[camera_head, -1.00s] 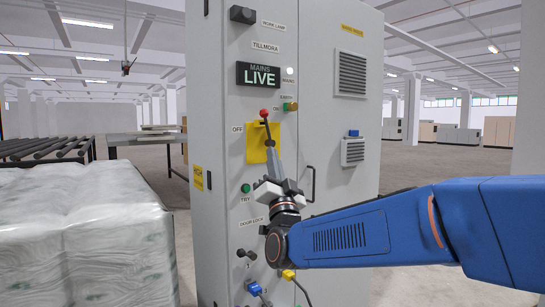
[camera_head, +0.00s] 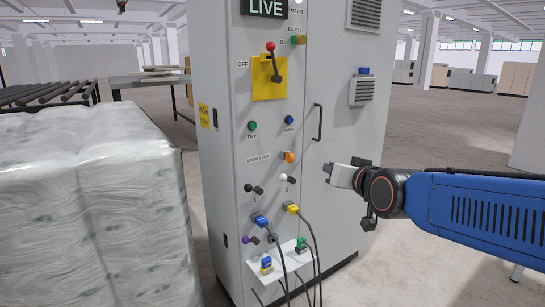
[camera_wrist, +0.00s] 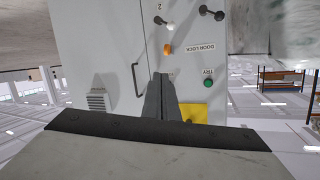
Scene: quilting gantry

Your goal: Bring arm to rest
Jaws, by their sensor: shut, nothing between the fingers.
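My gripper (camera_head: 330,174) is shut and empty, in front of the right-hand door of the grey cabinet (camera_head: 225,185). It points left, below and right of the door handle (camera_head: 318,123), apart from the lever. In the wrist view its shut fingers (camera_wrist: 162,98) cover part of the cabinet front, which appears upside down. The switch lever with a red knob (camera_head: 270,46) stands up on its yellow plate (camera_head: 266,90), beside the OFF label. The sign above it (camera_head: 265,7) reads LIVE. The gap between gripper and door is hard to judge.
Cables hang from blue (camera_head: 261,220) and yellow (camera_head: 291,208) plugs low on the cabinet, above a small white shelf (camera_head: 280,265). Plastic-wrapped bales (camera_head: 90,210) stand at left, with a roller conveyor (camera_head: 45,92) behind. Floor at right is open.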

